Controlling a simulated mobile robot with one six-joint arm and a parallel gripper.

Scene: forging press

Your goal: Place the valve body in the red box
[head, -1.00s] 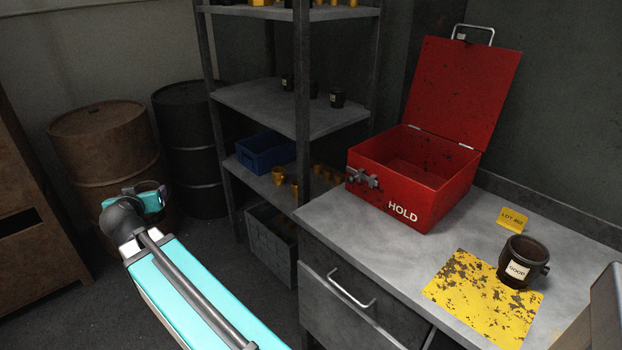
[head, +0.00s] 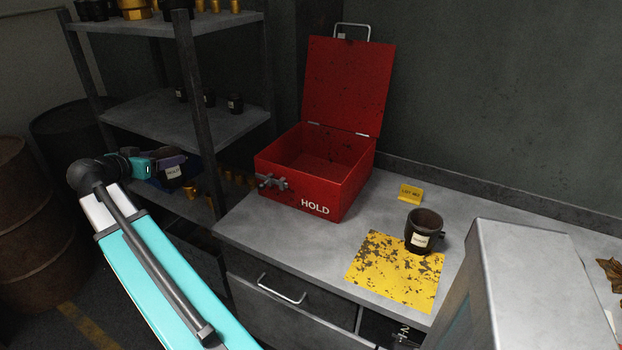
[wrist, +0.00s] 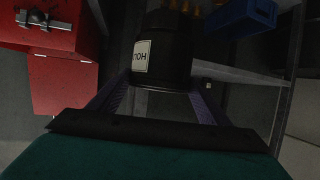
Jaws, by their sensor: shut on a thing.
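The red box (head: 332,183) stands on the grey bench with its lid (head: 347,85) raised and HOLD on its front. The part of its inside that shows looks empty. It shows at the upper left of the wrist view (wrist: 75,28). My gripper (head: 170,158) is left of the box, apart from it, in front of the shelf. It is shut on the dark valve body (wrist: 167,52), which bears a white label reading HOLD in the wrist view. In the head view the valve body (head: 176,184) is partly hidden by the gripper.
Another dark cup-shaped part (head: 424,231) with a white label stands at a worn yellow patch (head: 392,290), behind which is a yellow lot sign (head: 410,194). A grey metal block (head: 520,285) fills the near right. Shelving (head: 155,125) holds several parts.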

